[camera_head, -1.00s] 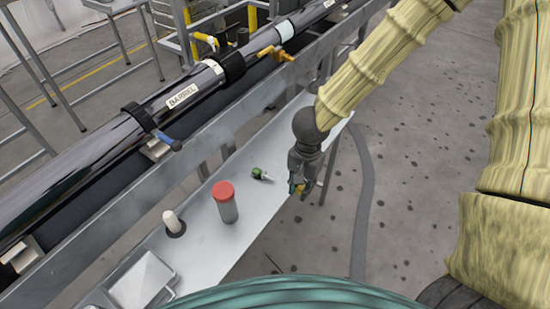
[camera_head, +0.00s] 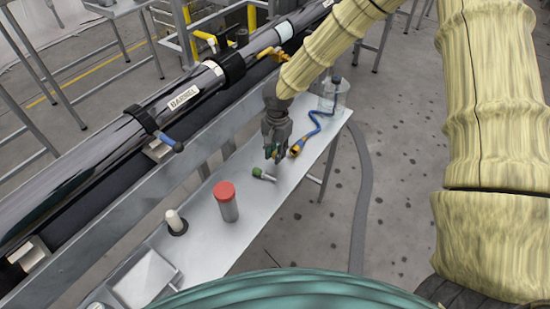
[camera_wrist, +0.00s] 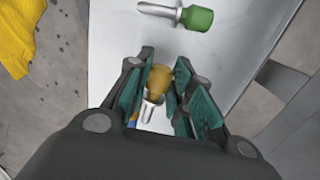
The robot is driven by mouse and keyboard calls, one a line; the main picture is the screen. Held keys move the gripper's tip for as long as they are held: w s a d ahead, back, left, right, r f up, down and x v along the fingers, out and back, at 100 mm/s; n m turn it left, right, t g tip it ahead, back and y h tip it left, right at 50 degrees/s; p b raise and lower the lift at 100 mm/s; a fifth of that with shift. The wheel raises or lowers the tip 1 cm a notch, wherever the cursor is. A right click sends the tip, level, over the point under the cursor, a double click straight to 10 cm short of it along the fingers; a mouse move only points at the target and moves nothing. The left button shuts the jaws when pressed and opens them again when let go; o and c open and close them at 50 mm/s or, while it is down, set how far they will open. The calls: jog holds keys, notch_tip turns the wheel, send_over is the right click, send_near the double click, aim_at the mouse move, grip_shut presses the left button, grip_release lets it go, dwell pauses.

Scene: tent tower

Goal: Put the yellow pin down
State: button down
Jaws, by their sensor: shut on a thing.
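The yellow pin (camera_wrist: 158,80) is between the fingers of my gripper (camera_wrist: 157,92) in the wrist view, its orange-yellow head uppermost and its metal shank (camera_wrist: 147,110) showing below. In the head view my gripper (camera_head: 274,155) points down over the bench, and the pin is mostly hidden by the fingers. I cannot tell whether the pin touches the bench. A green-headed pin (camera_head: 258,172) lies on the bench close to the gripper; it also shows in the wrist view (camera_wrist: 196,18).
The metal bench (camera_head: 250,215) carries a red-capped grey cylinder (camera_head: 227,203), a white peg (camera_head: 175,221) and a tray (camera_head: 145,275). A blue cable with a yellow end (camera_head: 297,149) and a clear container (camera_head: 336,95) are beyond the gripper. The long black barrel (camera_head: 100,165) runs behind.

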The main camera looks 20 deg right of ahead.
jog(key=shift+f, duration=1.7)
jog(key=shift+s, duration=0.1)
jog(key=c, duration=1.2)
grip_release()
jog(key=shift+f, duration=0.1)
jog(key=r, duration=1.2)
jog(key=shift+w+d+r, duration=0.15)
jog(key=shift+w+d, duration=0.05)
